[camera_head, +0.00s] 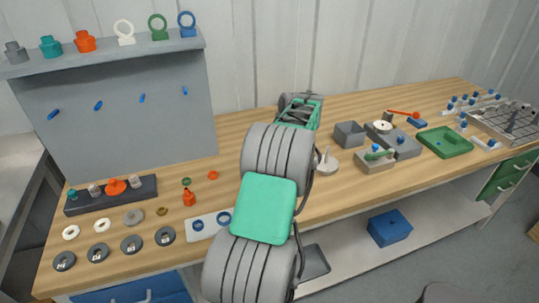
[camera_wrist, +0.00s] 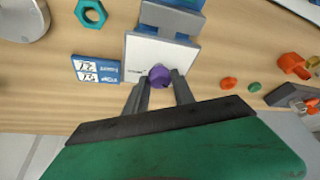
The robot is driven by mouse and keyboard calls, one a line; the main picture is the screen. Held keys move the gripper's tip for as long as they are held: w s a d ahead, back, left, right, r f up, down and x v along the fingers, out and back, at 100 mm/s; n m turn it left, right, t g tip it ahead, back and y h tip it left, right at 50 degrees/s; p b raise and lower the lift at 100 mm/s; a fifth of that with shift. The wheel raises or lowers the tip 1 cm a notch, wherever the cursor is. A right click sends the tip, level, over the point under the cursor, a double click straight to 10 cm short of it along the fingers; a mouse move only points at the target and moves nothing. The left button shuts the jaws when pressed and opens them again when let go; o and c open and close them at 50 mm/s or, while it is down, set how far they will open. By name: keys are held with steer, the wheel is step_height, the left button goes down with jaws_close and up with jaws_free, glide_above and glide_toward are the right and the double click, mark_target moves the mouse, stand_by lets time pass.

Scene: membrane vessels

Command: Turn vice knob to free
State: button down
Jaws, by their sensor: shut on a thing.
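In the wrist view a purple knob (camera_wrist: 159,76) sits at the front of the vice (camera_wrist: 142,52), a white and grey block with a blue-grey part behind it. My gripper (camera_wrist: 161,86) has its two dark fingers around the purple knob, one on each side, shut on it. In the head view my gripper and the vice are mostly hidden behind my arm.
A small blue label plate (camera_wrist: 96,69) lies left of the vice, with a teal hex nut (camera_wrist: 91,12) behind it. Orange parts (camera_wrist: 293,66) lie at right.

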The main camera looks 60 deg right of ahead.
steer(key=c, duration=1.1)
jaws_free()
steer(key=shift+o, duration=0.2)
steer(key=shift+r, duration=0.15)
steer(key=v, duration=0.7)
steer(key=shift+r, duration=0.25)
steer(key=shift+s+a, duration=0.1)
steer(key=shift+a, duration=0.05)
